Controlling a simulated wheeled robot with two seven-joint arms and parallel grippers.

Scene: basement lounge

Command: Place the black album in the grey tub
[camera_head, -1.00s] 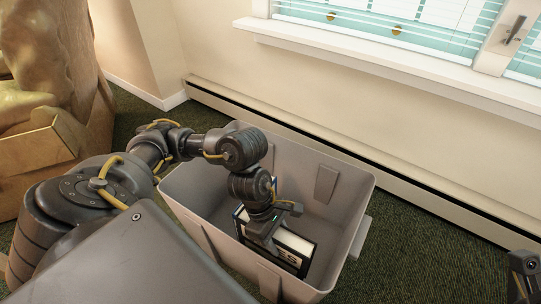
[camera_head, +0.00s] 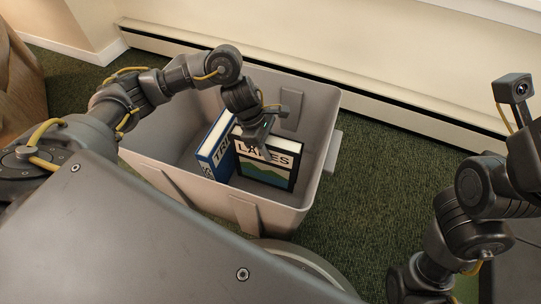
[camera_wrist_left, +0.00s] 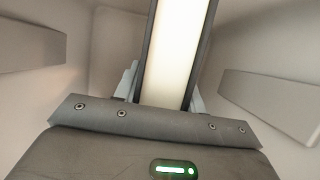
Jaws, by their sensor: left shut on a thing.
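The grey tub (camera_head: 325,135) stands on the carpet, open at the top. My left gripper (camera_head: 262,138) reaches down into it and is shut on the upper edge of the black album (camera_head: 266,176). The album is upright, black-edged, with a "LAKES" cover of green and blue hills. Whether its bottom touches the tub floor cannot be told. In the left wrist view, the album's pale page edge (camera_wrist_left: 178,50) runs between the fingers, with the tub's walls around it.
A blue album (camera_head: 213,150) stands in the tub just left of the black one. A baseboard heater (camera_head: 375,95) runs along the wall behind. Green carpet (camera_head: 385,170) is clear right of the tub. My right arm (camera_head: 475,205) is at the right; its fingers do not show.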

